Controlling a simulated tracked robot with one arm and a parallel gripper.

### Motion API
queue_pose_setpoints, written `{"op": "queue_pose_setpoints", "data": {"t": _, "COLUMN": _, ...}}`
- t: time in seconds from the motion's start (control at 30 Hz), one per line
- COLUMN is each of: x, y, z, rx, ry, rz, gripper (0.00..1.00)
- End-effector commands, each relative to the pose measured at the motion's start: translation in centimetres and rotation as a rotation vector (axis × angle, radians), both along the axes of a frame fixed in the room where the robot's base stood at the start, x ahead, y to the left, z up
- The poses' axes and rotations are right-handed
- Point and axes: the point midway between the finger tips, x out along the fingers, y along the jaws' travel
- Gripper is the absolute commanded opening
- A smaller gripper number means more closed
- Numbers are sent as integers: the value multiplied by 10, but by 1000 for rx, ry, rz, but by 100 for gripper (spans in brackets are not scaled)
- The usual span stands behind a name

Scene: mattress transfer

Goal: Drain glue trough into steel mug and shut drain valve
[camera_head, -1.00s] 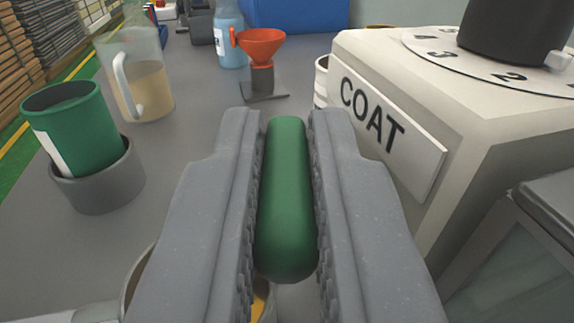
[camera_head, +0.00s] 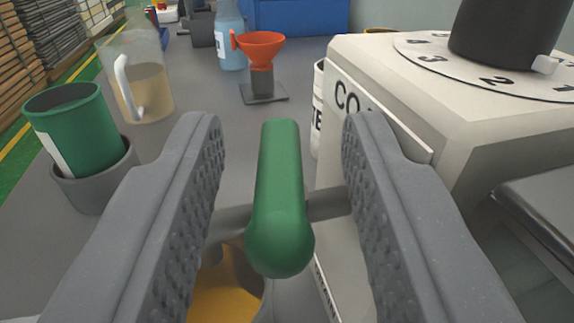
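A green rounded valve handle (camera_head: 278,205) stands in the middle of the view, joined to a thin grey horizontal stem (camera_head: 328,204). My gripper (camera_head: 281,130) is open, with one finger on each side of the handle and a clear gap to both. Below the handle, amber glue (camera_head: 225,290) shows inside what looks like a round vessel, mostly hidden by my left finger and the handle. I cannot tell whether glue is running. The trough itself cannot be made out.
A cream machine (camera_head: 500,110) with a COAT label and black dial (camera_head: 505,35) stands close on the right. A green cup (camera_head: 75,125) in a grey holder (camera_head: 95,185), a clear jug (camera_head: 145,85), an orange funnel (camera_head: 260,48) and a blue bottle (camera_head: 230,35) stand on the grey bench.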

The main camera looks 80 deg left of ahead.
Motion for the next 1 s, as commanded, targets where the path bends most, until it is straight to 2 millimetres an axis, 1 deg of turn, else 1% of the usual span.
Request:
{"op": "queue_pose_setpoints", "data": {"t": 0.17, "x": -5, "y": -21, "z": -1, "rx": 1, "ry": -1, "rz": -1, "gripper": 34}}
{"op": "queue_pose_setpoints", "data": {"t": 0.5, "x": -21, "y": -90, "z": -3, "rx": 2, "ry": 0, "rz": -4, "gripper": 34}}
{"op": "queue_pose_setpoints", "data": {"t": 0.6, "x": -26, "y": -106, "z": -3, "rx": 0, "ry": -1, "rz": -3, "gripper": 34}}
{"op": "queue_pose_setpoints", "data": {"t": 0.7, "x": -29, "y": -118, "z": -1, "rx": 1, "ry": -2, "rz": -1, "gripper": 34}}
{"op": "queue_pose_setpoints", "data": {"t": 0.8, "x": -31, "y": -126, "z": -1, "rx": 1, "ry": -1, "rz": 0, "gripper": 34}}
{"op": "queue_pose_setpoints", "data": {"t": 1.0, "x": -33, "y": -131, "z": -1, "rx": 0, "ry": 1, "rz": -1, "gripper": 34}}
